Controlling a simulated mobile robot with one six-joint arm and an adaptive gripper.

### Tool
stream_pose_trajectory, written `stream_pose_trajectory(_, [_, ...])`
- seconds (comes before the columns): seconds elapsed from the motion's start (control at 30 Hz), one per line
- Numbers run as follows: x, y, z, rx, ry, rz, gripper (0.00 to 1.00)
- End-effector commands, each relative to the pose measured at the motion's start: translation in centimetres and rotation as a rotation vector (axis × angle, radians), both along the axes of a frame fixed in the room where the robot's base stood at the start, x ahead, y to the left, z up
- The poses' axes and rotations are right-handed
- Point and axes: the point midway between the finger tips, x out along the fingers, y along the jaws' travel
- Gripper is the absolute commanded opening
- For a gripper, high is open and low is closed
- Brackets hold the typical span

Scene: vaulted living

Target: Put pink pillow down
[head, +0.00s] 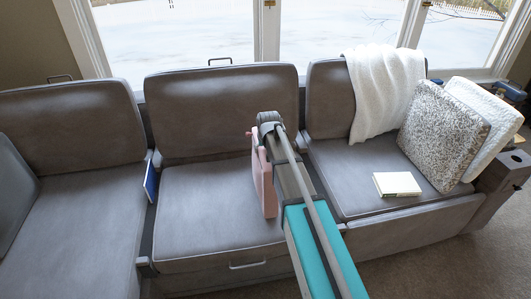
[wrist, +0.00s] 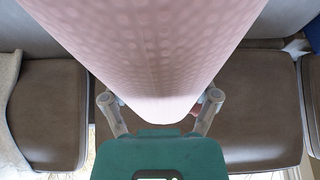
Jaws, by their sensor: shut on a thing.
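The pink pillow (head: 263,180) is in my gripper, upright and edge-on in the head view, at the middle seat of the grey sofa (head: 205,210). Its dotted pink surface (wrist: 155,50) fills the upper middle of the wrist view. My gripper (wrist: 155,108) is shut on the pillow, with a finger on either side of it. In the head view my arm hides part of the pillow and the gripper's fingers. I cannot tell whether the pillow's lower edge touches the seat.
On the right seat lie a white book (head: 397,184), a speckled pillow (head: 443,133) and a white pillow (head: 487,120). A white throw (head: 385,90) hangs over the right backrest. A blue book (head: 150,181) stands between the left and middle seats. The middle seat's left part is clear.

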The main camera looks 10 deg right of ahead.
Motion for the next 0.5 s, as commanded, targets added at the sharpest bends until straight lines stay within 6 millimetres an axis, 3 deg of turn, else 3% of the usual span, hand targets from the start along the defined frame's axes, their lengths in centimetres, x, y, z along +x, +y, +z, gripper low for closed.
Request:
stream_pose_trajectory(0.4, [0.01,-0.05,-0.2,0.0,-0.001,0.0,0.17])
stream_pose_trajectory(0.43, [0.0,-0.05,-0.19,0.0,0.0,-0.001,0.82])
stream_pose_trajectory(0.5, [-0.01,-0.05,-0.17,0.0,0.0,-0.001,0.95])
